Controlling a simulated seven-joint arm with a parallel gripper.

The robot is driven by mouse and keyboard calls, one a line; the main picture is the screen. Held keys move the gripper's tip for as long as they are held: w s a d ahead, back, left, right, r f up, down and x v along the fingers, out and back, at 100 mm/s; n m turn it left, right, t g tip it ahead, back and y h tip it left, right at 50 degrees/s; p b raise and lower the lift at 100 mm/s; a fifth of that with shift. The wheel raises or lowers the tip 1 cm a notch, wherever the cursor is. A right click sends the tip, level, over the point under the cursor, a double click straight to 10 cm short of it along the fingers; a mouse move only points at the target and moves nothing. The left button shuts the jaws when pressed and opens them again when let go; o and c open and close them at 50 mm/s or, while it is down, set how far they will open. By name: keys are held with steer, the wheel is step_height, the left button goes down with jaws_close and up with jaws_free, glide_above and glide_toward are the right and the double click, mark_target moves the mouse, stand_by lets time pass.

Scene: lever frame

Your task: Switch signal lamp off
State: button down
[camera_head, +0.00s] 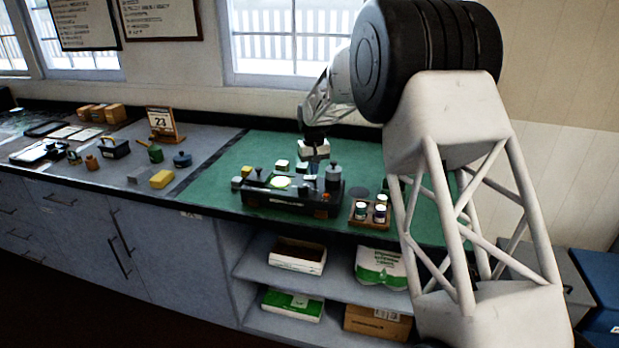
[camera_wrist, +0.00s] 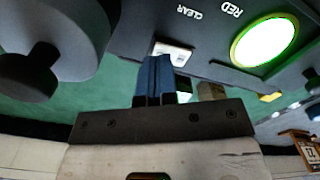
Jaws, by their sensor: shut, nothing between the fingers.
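The signal lamp is a round lens (camera_head: 281,183) on a dark box (camera_head: 292,200) on the green bench mat. In the wrist view the lens (camera_wrist: 265,42) glows white with a green rim, beside the labels "RED" and "CLEAR". A small pale switch piece (camera_wrist: 172,52) sits on the box near "CLEAR". My gripper (camera_head: 312,172) is above the right part of the box. In the wrist view its blue fingers (camera_wrist: 157,72) are together and empty, with their tips right by the pale piece. I cannot tell whether they touch it.
A dark knobbed weight (camera_head: 333,174) stands close to my gripper on the right; a large dark knob shape (camera_wrist: 40,65) fills the wrist view's left. A wooden tray of jars (camera_head: 370,212) is right of the box. Small blocks (camera_head: 282,164) lie behind it. Mat left of the box is mostly clear.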

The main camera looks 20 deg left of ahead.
steer(key=shift+f, duration=0.9)
stand_by(0.8)
steer(key=shift+r, duration=0.15)
steer(key=shift+r, duration=3.4)
